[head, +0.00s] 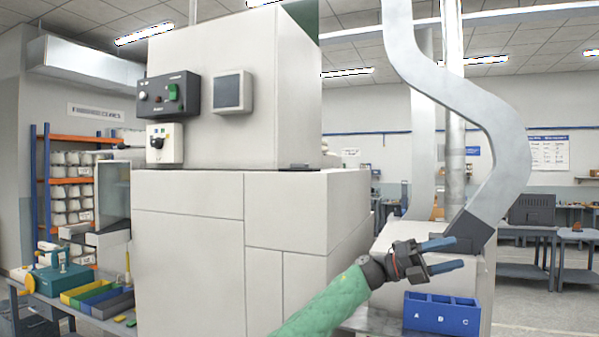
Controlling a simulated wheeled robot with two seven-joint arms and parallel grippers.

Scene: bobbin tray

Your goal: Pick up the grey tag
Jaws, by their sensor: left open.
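I cannot make out a grey tag anywhere in the head view. My left gripper (458,252) is on the right side of the view, at the end of my green-sleeved arm. Its two blue fingers are apart and point right, with nothing seen between them. It shows above a blue tray (431,322) whose front is marked A, B and C. The inside of the tray's compartments is mostly too small to read. My right gripper is not in view.
A large pale machine cabinet (190,225) fills the middle. A curved silver duct (505,150) comes down behind my gripper. At lower left, a bench holds a teal machine (62,275) and coloured bins (98,294). Orange shelves (45,185) with white spools stand behind.

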